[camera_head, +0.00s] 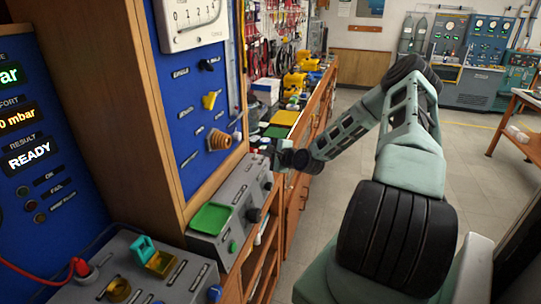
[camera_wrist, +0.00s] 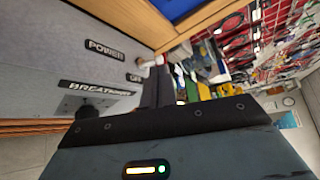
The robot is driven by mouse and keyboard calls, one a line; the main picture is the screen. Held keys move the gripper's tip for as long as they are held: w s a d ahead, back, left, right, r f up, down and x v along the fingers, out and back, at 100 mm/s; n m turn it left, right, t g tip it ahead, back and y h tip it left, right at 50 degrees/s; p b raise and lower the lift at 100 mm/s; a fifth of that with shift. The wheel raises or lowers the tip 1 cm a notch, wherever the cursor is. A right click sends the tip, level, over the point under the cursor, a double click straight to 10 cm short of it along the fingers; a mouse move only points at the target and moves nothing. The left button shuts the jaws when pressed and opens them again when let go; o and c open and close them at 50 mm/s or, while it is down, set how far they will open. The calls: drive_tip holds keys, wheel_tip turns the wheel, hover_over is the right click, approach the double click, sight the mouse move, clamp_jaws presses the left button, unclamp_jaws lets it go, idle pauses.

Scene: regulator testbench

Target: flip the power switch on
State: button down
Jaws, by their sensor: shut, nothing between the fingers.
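In the wrist view, a grey panel carries a POWER label (camera_wrist: 104,49) and a smaller label partly hidden near my fingers. A small pale stub (camera_wrist: 152,62), which may be the power switch, sticks out to the right of the POWER label. My gripper (camera_wrist: 162,86) is shut and empty, its dark fingertips close to this stub; I cannot tell whether they touch. In the head view, my gripper (camera_head: 272,154) is at the far end of the grey console (camera_head: 237,190). There the switch is hidden or too small to make out, and its position cannot be told.
A BREATHING label (camera_wrist: 97,88) and a dark knob (camera_wrist: 85,112) lie beside the fingers. The console holds a green tray (camera_head: 211,218) and dark knobs. A wooden cabinet with a blue panel (camera_head: 190,100) rises behind it. Open floor (camera_head: 335,185) lies right of the bench.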

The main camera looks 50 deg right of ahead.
drive_tip(key=d+r+b+v, duration=0.1)
drive_tip(key=b+v, duration=0.2)
drive_tip(key=v, duration=0.7)
drive_tip(key=shift+r, duration=0.15)
idle(0.4)
